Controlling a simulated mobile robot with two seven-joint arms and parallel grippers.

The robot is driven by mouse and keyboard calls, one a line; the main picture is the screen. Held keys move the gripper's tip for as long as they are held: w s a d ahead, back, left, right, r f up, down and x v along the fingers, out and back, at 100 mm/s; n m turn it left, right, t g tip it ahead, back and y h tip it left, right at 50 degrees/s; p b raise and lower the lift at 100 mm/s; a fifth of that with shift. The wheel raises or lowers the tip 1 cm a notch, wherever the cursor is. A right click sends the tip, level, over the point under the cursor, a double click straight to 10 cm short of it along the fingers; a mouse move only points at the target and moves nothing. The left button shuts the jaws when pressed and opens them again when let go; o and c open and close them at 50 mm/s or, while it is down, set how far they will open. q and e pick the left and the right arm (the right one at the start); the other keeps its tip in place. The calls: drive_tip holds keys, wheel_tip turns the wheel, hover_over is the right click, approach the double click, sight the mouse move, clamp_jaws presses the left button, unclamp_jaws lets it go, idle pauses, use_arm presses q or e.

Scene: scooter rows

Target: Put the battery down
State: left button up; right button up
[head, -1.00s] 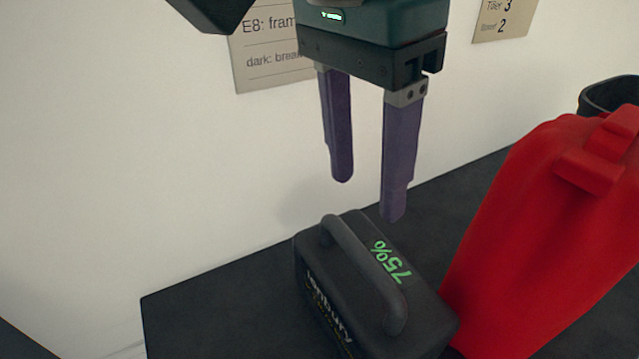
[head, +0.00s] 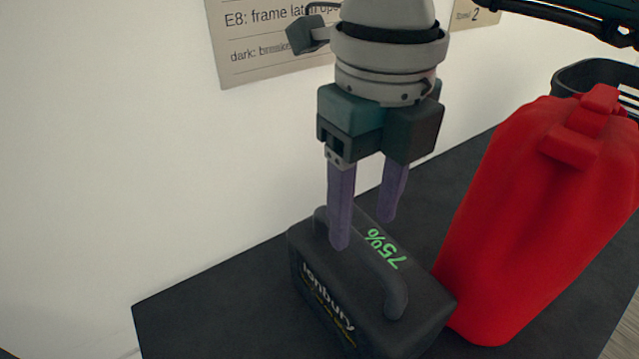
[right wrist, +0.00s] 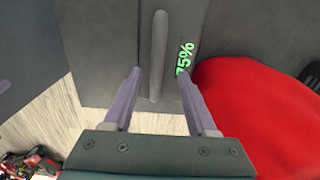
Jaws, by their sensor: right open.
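The battery (head: 340,305) is a black box with a top handle, a green "75%" on its top and lettering on its side. It stands upright on a dark surface (head: 190,305). My right gripper (head: 364,232) is open, pointing down over the far end of the handle, with its purple fingers apart. In the right wrist view the battery's handle (right wrist: 158,60) runs between the two open fingers (right wrist: 158,72). I cannot tell whether a finger touches it. My left gripper is not in view.
A red jerrycan (head: 545,200) stands close to the battery's right. A black basket (head: 600,75) is behind it. A pale wall with paper signs (head: 270,40) borders the surface. The surface is bare to the battery's left.

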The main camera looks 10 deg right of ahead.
sight(356, 238)
drive_tip(key=f, duration=0.3)
drive_tip(key=f+b, duration=0.1)
drive_tip(key=f, duration=0.1)
drive_tip(key=shift+a, duration=0.25)
drive_tip(key=shift+r, duration=0.1)
clamp_jaws()
idle(0.9)
drive_tip(key=shift+r, duration=0.1)
